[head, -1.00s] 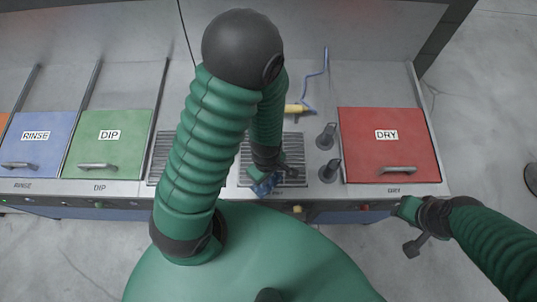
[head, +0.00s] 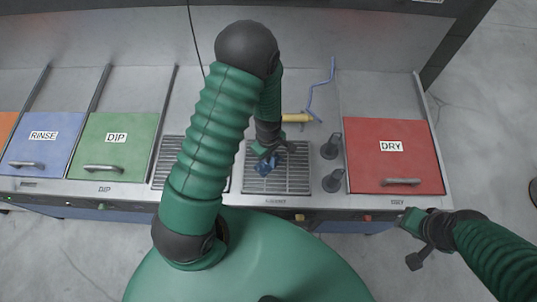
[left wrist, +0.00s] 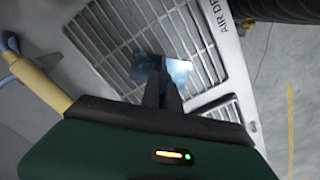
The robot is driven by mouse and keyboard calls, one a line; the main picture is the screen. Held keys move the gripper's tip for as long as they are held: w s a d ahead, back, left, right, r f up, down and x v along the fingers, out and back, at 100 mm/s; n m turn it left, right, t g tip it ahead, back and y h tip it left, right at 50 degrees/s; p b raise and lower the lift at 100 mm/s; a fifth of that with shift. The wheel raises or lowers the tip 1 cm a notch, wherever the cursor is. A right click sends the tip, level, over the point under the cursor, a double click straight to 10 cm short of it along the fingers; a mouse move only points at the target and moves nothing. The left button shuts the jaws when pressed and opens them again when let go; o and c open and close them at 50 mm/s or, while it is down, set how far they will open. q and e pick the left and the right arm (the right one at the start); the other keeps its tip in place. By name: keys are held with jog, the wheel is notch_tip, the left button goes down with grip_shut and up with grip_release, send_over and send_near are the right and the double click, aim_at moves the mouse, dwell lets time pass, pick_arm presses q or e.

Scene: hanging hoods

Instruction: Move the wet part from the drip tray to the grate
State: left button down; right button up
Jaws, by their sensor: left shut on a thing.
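The blue wet part (head: 264,167) is at the jaws of my left gripper (head: 268,154), over the slotted grate (head: 294,180). In the left wrist view the shiny part (left wrist: 178,70) shows at the shut fingertips (left wrist: 162,88), in front of the grate bars (left wrist: 105,40). I cannot tell whether it touches the bars. Lettering starting "AIR DR" is beside this grate. A second slotted panel (head: 165,172), perhaps the drip tray, is left of it, partly hidden by my left arm. My right gripper (head: 412,240) is empty beyond the counter's front right; its jaw opening is unclear.
Two dark upright fittings (head: 332,163) stand right of the grate, near the closed red DRY lid (head: 393,160). A yellow-handled tool (head: 297,118) with a blue hose (head: 322,90) lies behind. Closed green DIP (head: 110,147) and blue RINSE (head: 45,142) lids are at left.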

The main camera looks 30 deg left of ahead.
pick_arm(q)
jog(key=shift+f, duration=0.1)
jog(key=c, duration=1.6)
grip_release()
jog(key=shift+d, duration=0.1)
